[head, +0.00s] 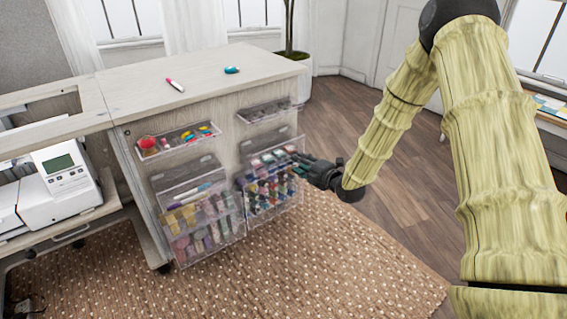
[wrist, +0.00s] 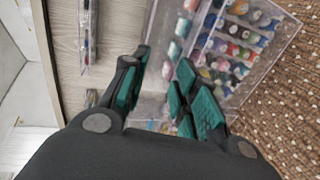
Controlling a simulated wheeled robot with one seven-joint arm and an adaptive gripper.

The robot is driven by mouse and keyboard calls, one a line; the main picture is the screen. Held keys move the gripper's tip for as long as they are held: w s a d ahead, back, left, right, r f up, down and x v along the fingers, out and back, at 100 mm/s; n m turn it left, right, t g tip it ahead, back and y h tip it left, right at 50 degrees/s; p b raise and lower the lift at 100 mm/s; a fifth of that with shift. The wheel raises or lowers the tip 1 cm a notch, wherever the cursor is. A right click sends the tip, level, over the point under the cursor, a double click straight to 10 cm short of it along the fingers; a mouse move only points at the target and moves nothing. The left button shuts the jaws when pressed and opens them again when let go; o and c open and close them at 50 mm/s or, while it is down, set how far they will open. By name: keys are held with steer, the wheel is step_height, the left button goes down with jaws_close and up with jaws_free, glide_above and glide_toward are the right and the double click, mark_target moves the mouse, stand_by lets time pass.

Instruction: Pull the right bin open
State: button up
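The right bin (head: 274,202) is a clear box on the cabinet front, filled with several colourful thread spools. It sticks out from the panel; its exact tilt is hard to judge. My gripper (head: 301,163) is at the upper right edge of this bin. In the wrist view, my gripper (wrist: 164,62) has its green-padded fingers apart, with the bin (wrist: 268,62) beyond and to the right of them. The gap between the fingers looks empty, though part of the bin's edge lies behind them. Contact cannot be told.
The left bin (head: 207,226) stands beside it. Clear trays (head: 178,143) and (head: 267,111) are mounted above. The cabinet top (head: 200,75) holds a red-white pen (head: 175,85) and a teal item (head: 232,70). A sewing machine (head: 62,175) is at left. The rug (head: 330,260) in front is clear.

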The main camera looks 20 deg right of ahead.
mark_target(283, 154)
steer(key=shift+r+b+x, duration=0.15)
steer(key=shift+b+x, duration=0.7)
steer(key=shift+x, duration=1.9)
steer(key=shift+r+b+x, duration=0.1)
steer(key=shift+b+x, duration=0.7)
steer(key=shift+x, duration=1.95)
jaws_close()
